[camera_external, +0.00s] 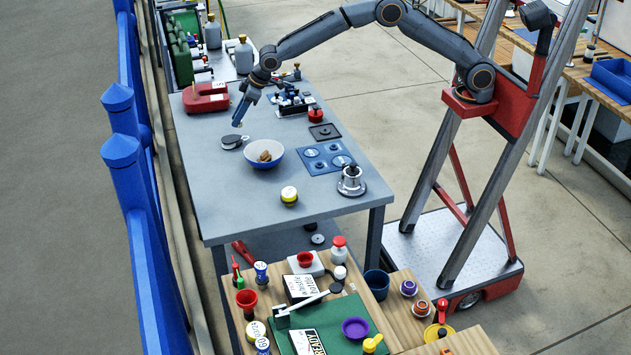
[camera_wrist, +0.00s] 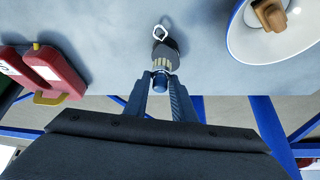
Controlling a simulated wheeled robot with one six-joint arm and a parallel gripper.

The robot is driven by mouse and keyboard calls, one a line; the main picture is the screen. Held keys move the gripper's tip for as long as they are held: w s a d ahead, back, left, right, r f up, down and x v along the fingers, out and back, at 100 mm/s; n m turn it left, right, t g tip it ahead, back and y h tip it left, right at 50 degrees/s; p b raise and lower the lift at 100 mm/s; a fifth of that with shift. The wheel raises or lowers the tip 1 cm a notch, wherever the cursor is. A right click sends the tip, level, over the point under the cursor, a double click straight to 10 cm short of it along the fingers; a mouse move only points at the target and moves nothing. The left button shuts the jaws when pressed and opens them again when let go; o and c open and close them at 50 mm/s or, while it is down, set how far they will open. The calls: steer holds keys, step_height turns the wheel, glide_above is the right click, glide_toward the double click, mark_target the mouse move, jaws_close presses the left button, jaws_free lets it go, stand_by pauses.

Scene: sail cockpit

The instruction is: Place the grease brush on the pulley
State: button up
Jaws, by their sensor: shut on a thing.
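My gripper (camera_external: 242,103) points down over the far left part of the grey table, shut on the blue grease brush (camera_external: 237,119). In the wrist view, the fingertips (camera_wrist: 160,95) hold the blue end of the brush (camera_wrist: 160,82), with pale bristles beyond it. The dark pulley (camera_external: 230,142) lies on the table just below the brush, with a light metal ring at one end. In the wrist view the pulley (camera_wrist: 168,47) is partly hidden behind the brush. A small gap shows in the external view; contact cannot be told from the wrist view.
A white bowl with a blue outside (camera_external: 264,163) holds a brown block and stands right of the pulley. A blue panel (camera_external: 325,157) and a metal winch (camera_external: 351,182) are farther right. The front left tabletop is clear.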

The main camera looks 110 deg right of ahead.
mark_target(239, 126)
steer(key=shift+f+p, duration=0.55)
steer(key=shift+f, duration=1.5)
steer(key=shift+f, duration=0.2)
steer(key=o, duration=1)
